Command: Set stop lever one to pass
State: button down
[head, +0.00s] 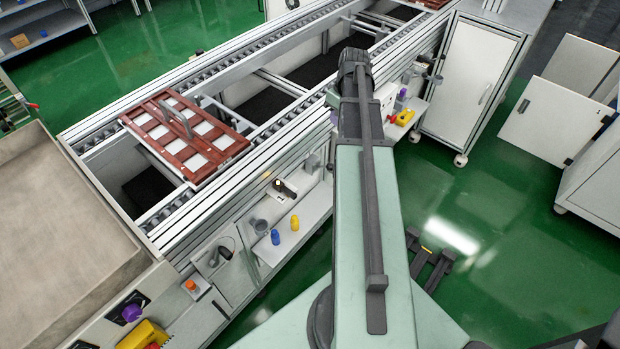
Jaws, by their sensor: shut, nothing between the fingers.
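I cannot tell which fitting is stop lever one, and no label is readable. A small dark handle (285,188) sits on the near side of the conveyor, left of my arm. Another dark lever-like fitting (219,254) is on a pale panel lower left. A further small fitting (418,72) is on the conveyor side right of my arm's upper end. The setting of each is too small to read. My green arm crosses the middle of the head view and hides part of the conveyor side. I cannot make out my gripper.
A red-brown tray (168,164) with pale squares lies across the conveyor (262,82). Blue (275,237) and yellow (295,222) pieces stand on the near ledge. A purple knob (132,312) and yellow box (143,336) are lower left. A white cabinet (478,75) stands right; green floor is open.

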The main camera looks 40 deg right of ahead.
jog(key=shift+d+n, duration=0.35)
jog(key=shift+n, duration=0.25)
jog(key=s+a+f+b, duration=0.1)
jog(key=a+f+b, duration=0.2)
jog(key=f+b, duration=1)
jog(key=shift+s, duration=0.15)
jog(key=shift+f, duration=0.1)
jog(key=shift+s+f+t+b, duration=0.15)
jog(key=shift+s+t+b, duration=0.05)
jog(key=shift+t+b, duration=0.1)
